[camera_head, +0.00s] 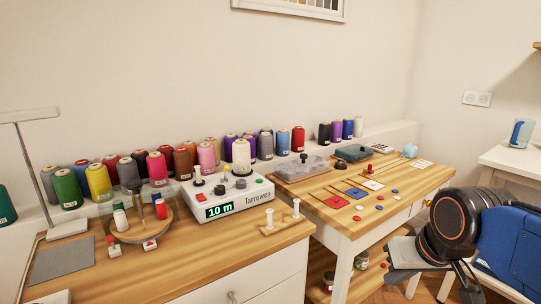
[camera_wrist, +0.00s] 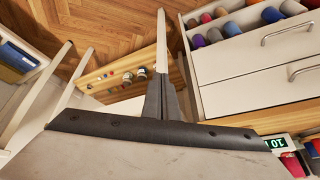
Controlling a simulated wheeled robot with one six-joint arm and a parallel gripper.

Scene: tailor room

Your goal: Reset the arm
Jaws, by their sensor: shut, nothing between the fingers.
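My gripper (camera_wrist: 162,80) shows in the wrist view with its two dark fingers together, shut and empty. The fingers point away over the wooden floor, beside the white drawer unit. In the head view my arm (camera_head: 460,228), blue and black, is at the lower right, in front of the right worktable (camera_head: 330,222). It is apart from the objects on the tabletop. The fingertips cannot be made out clearly in the head view.
The left table (camera_head: 190,268) holds a white winding machine (camera_head: 235,198) reading "10 m" and a round wooden spool tray (camera_head: 137,235). Several thread cones line the wall. The right table carries cards, buttons and a clear organiser box (camera_head: 300,168). A white side table (camera_head: 510,160) stands far right.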

